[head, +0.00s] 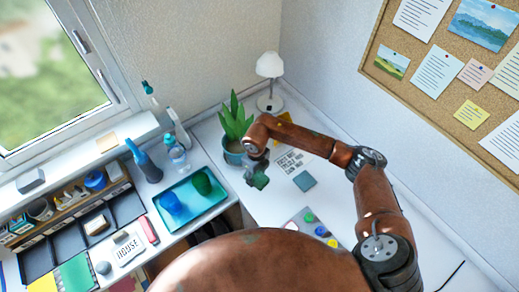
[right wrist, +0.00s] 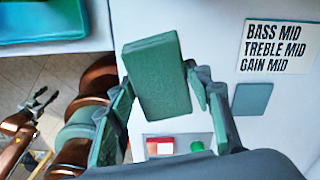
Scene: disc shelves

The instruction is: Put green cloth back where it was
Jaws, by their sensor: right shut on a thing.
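My right gripper (head: 257,180) is shut on the green cloth (right wrist: 157,75), which looks like a thick, folded rectangular block. It is held above the white desk, in front of the potted plant. In the right wrist view the cloth stands out between the two fingers of my right gripper (right wrist: 165,92). In the head view the cloth is small and hard to tell from the fingers. My left gripper (right wrist: 42,103) shows only in the right wrist view, low at the left, with its fingers apart and empty.
A blue-grey square (head: 305,181) lies flat on the desk beside a printed card (head: 292,161). A plant pot (head: 235,153) and a lamp (head: 270,102) stand behind. A board with coloured discs (head: 300,217) lies nearer.

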